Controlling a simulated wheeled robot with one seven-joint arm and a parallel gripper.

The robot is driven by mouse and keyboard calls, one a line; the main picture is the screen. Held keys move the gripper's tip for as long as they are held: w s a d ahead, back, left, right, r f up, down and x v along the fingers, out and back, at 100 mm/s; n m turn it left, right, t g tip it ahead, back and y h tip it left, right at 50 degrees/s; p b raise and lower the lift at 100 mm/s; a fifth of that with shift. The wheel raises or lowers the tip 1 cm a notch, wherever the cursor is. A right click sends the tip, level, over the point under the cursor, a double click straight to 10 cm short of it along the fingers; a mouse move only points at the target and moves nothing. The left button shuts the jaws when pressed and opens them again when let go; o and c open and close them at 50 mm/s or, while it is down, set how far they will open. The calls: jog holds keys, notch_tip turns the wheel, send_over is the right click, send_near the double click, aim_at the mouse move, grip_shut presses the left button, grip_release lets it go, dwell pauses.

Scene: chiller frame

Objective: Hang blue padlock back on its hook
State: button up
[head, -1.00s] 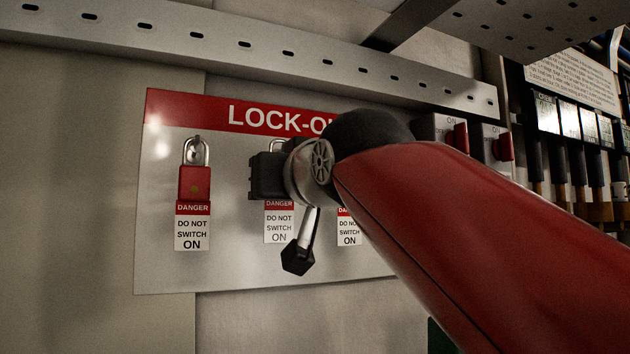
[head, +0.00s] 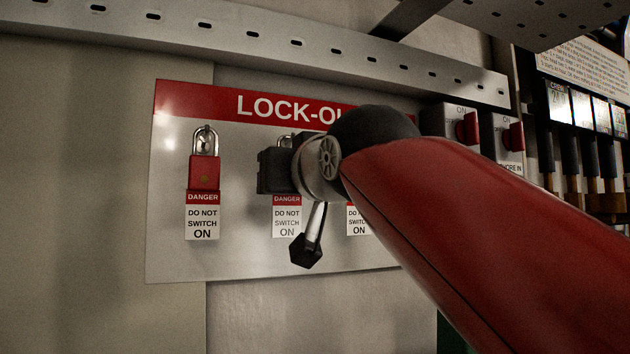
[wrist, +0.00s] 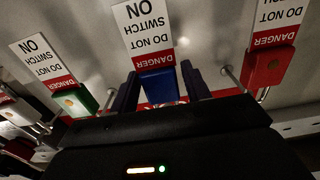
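The blue padlock (wrist: 158,86) shows in the wrist view between the two fingers of my gripper (wrist: 160,90), which look closed on its sides. A white and red danger tag (wrist: 148,30) is attached to it. In the head view my gripper (head: 276,171) is at the middle of the lock-out board (head: 250,260) and hides the padlock's body. A bit of shackle (head: 284,141) shows above the gripper, and the tag (head: 287,218) shows below it. I cannot tell whether the shackle is on the hook, which is hidden.
A red padlock (head: 204,172) hangs to the left on the board; it is at right in the wrist view (wrist: 266,68). A green padlock (wrist: 75,101) is on the other side. A slotted metal rail (head: 270,40) runs above. Red-handled switches (head: 467,129) stand right.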

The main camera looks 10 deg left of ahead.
jog(key=shift+o, duration=1.1)
jog(key=b+v, duration=0.1)
jog(key=v, duration=0.7)
